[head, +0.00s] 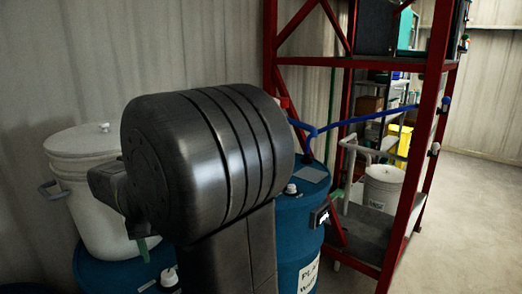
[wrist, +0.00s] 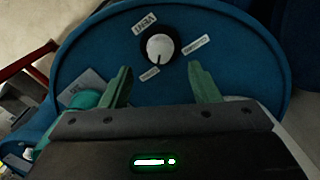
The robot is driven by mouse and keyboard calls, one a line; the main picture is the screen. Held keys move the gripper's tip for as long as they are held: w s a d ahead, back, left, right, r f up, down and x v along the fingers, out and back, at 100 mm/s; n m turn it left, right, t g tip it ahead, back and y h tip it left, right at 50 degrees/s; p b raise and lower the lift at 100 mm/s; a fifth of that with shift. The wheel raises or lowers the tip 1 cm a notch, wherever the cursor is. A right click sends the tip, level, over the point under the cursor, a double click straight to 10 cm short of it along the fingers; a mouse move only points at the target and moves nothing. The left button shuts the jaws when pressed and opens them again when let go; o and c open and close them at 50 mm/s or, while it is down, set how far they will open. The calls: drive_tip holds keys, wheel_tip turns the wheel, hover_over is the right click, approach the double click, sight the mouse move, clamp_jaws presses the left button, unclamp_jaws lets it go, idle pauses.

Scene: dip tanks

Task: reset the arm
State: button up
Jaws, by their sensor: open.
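My gripper (wrist: 160,88) shows in the wrist view with its two green fingers spread apart and nothing between them. Beyond the fingers is a blue drum top (wrist: 100,45) with a round black and white knob (wrist: 160,47). Labels sit around the knob, and one reads VENT. I cannot tell whether the fingers touch the drum. In the head view my own dark arm link fills the middle and hides what lies behind it; my gripper is not clearly seen there.
A white lidded bucket (head: 85,190) stands at the left on a blue drum (head: 105,272). Another blue drum (head: 300,225) stands right of my arm. A red rack (head: 400,200) stands further right, with a white bucket (head: 383,188) inside. Open floor (head: 470,220) lies at the far right.

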wheel_tip(320, 180, down, 7)
drive_tip(key=shift+d+f, duration=0.15)
idle(0.4)
